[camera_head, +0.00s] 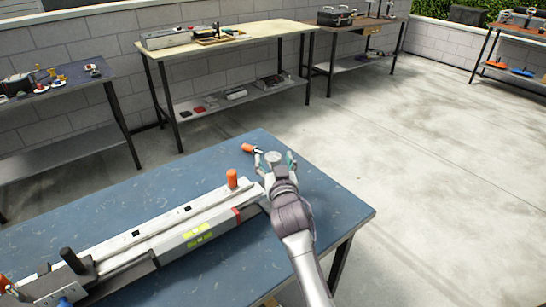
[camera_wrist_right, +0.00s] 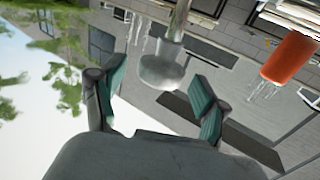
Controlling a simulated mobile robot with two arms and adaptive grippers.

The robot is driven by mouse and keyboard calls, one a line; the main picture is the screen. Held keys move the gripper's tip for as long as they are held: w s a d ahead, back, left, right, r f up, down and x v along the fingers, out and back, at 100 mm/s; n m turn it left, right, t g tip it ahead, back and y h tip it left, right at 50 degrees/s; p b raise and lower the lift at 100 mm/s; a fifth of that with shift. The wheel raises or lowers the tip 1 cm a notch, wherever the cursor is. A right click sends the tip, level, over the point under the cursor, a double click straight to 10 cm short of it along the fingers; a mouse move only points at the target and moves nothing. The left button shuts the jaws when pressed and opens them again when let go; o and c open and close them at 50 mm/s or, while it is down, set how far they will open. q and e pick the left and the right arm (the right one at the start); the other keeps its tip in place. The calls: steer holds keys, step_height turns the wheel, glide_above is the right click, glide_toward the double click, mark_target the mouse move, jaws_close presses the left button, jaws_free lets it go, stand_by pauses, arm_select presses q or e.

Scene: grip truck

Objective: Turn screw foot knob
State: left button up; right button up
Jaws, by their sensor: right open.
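My right gripper (camera_head: 274,160) is open at the far end of the blue workbench, its two teal-padded fingers apart. A round grey knob (camera_head: 272,157) shows between the fingertips in the head view. In the right wrist view the grey knob (camera_wrist_right: 162,71) sits at the end of a metal shaft, between and beyond the open fingers (camera_wrist_right: 160,88). I cannot see either finger touching it. The knob is near the right end of a long metal rail device (camera_head: 170,228) on the bench. My left gripper is not in view.
An orange handle (camera_head: 232,179) stands upright on the rail device, and another orange handle (camera_head: 249,148) is just left of my right gripper. A black knob (camera_head: 70,260) is at the device's near end. The blue workbench (camera_head: 325,205) is bare right of my arm.

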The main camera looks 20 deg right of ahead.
mark_target(275, 162)
steer(key=s, duration=0.5)
steer(key=shift+s+a, duration=0.4)
stand_by(0.6)
